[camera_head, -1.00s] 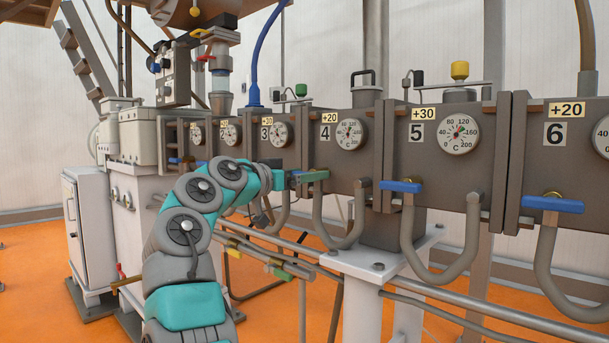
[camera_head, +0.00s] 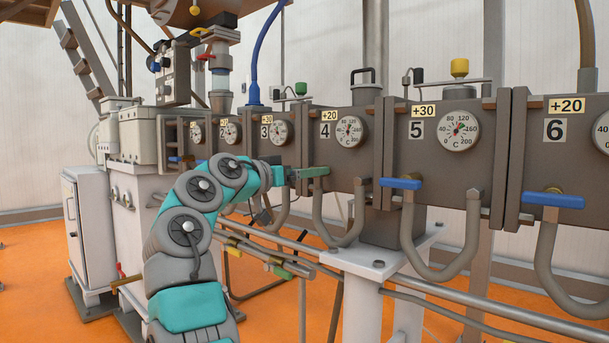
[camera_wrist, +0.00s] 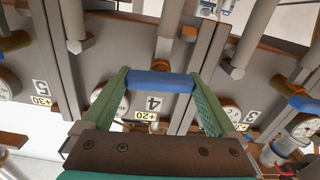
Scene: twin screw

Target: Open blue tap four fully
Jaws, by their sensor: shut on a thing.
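Blue tap four is a blue bar handle (camera_wrist: 160,82) in front of the panel marked 4 (camera_wrist: 153,103). In the wrist view it lies crosswise between the two green fingers of my gripper (camera_wrist: 159,80), which press on its two ends. In the head view my gripper (camera_head: 302,173) is at the lower left of panel 4 (camera_head: 345,150), and a green finger hides the handle. The handle lies along the panel's width in the wrist view; how far the tap is turned I cannot tell.
Grey curved hoses (camera_head: 340,241) hang below the panels. A white support post (camera_head: 362,300) stands under them, with pipes (camera_head: 265,255) at left.

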